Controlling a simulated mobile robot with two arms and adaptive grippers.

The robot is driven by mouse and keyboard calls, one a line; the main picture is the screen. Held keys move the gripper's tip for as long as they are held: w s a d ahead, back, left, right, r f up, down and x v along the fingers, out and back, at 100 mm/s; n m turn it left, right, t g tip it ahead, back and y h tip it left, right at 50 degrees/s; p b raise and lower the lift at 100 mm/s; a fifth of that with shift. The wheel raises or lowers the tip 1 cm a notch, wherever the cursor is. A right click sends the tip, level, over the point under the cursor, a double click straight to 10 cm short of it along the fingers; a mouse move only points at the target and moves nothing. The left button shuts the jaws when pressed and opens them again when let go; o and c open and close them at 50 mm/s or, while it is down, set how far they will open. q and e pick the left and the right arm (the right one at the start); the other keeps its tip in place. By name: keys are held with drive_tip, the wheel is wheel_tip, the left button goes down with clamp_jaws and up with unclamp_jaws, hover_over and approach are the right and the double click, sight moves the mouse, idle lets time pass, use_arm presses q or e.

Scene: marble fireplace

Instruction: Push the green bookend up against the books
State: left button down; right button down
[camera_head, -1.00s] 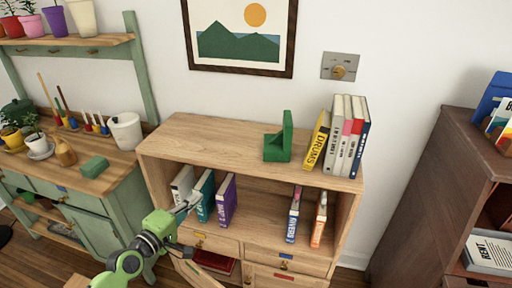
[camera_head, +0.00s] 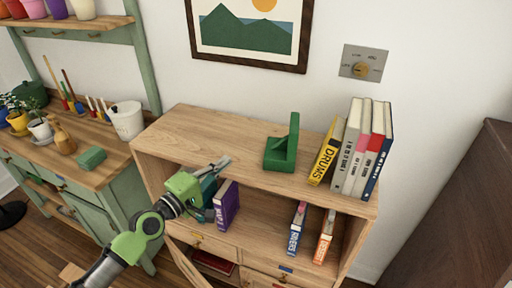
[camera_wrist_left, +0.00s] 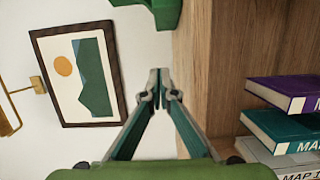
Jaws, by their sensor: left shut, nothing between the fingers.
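The green bookend (camera_head: 281,151) stands on the wooden shelf top (camera_head: 190,128), left of the books, with its upright plate on its right side. A row of books (camera_head: 357,150) stands at the right end of the top; the yellow one (camera_head: 325,152) leans. A bare gap separates bookend and books. My left gripper (camera_head: 222,162) is shut and empty at the front edge of the top, left of the bookend and apart from it. In the left wrist view its fingertips (camera_wrist_left: 159,72) meet, and part of the bookend (camera_wrist_left: 160,10) shows at the upper edge. My right gripper is not in view.
Below the top, an open compartment holds a purple book (camera_head: 226,204), a blue book (camera_head: 297,228) and an orange book (camera_head: 324,238). A green workbench (camera_head: 100,170) stands left, a dark cabinet (camera_head: 460,220) right. The shelf top between gripper and bookend is clear.

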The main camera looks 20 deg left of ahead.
sight(281, 142)
use_arm(q)
drive_tip(key=shift+w+d+r, duration=0.15)
drive_tip(key=shift+w+r, duration=0.05)
drive_tip(key=shift+w, duration=0.4)
drive_tip(key=p+x, duration=0.1)
drive_tip(key=x, duration=0.7)
drive_tip(key=shift+w+d+f, duration=0.1)
drive_tip(key=shift+w, duration=0.1)
drive_tip(key=d+p, duration=0.2)
drive_tip(key=d, duration=0.1)
drive_tip(key=shift+d+p, duration=0.15)
drive_tip(key=shift+p, duration=0.2)
drive_tip(key=shift+s+d, duration=0.15)
drive_tip(key=shift+d, duration=0.25)
drive_tip(key=shift+f, duration=0.15)
